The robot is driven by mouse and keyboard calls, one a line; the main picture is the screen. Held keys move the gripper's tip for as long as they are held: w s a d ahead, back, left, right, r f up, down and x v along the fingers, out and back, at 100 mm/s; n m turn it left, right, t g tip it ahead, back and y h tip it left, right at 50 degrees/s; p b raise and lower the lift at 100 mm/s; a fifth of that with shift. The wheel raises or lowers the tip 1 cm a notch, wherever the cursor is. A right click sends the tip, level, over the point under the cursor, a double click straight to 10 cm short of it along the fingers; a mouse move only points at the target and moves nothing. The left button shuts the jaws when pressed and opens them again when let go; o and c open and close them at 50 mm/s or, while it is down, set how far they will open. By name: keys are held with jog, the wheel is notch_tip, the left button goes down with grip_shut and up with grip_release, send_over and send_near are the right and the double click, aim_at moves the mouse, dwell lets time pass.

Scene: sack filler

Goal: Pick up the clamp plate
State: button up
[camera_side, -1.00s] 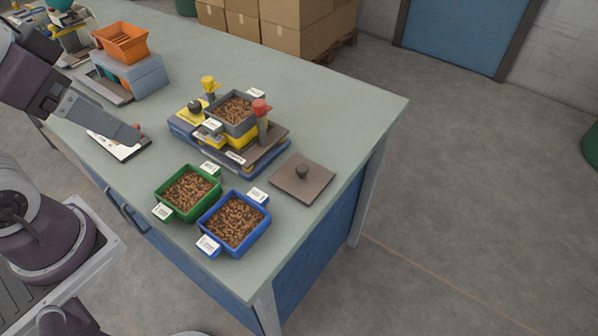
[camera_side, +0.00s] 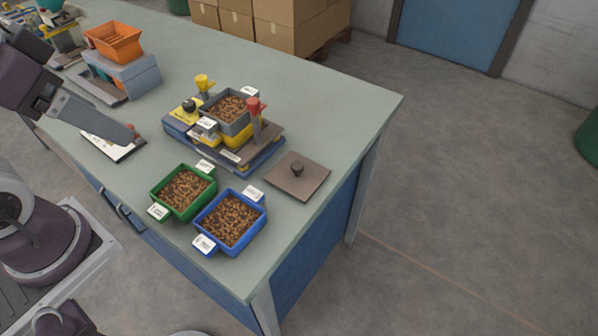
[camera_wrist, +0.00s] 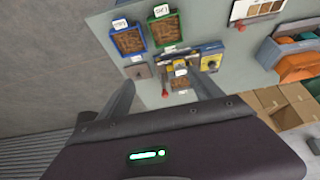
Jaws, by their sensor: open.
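The clamp plate looks to be the flat brown-grey square plate (camera_side: 312,181) with a dark knob in its middle. It lies flat on the bench near the right edge, beside the filler fixture (camera_side: 262,162). In the wrist view the plate (camera_wrist: 144,73) shows small, just beyond the left fingertip. My gripper (camera_wrist: 163,81) is open and empty, with its two fingers wide apart. In the side view my gripper (camera_side: 127,134) is at the left, high and well away from the plate. Nothing hides the plate in the side view.
A green bin (camera_side: 158,196) and a blue bin (camera_side: 203,229), both filled with brown pellets, stand in front of the plate. The fixture carries a grey pellet box, a red-topped post (camera_side: 256,107) and a yellow knob (camera_side: 204,82).

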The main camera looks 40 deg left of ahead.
jog(key=o, duration=0.6)
jog(key=shift+c, duration=0.2)
jog(key=m+g, duration=0.6)
jog(key=m, duration=1.2)
send_over(297, 165)
notch_tip(297, 165, down, 19)
jog(key=shift+a+f, duration=0.1)
notch_tip(297, 165, down, 7)
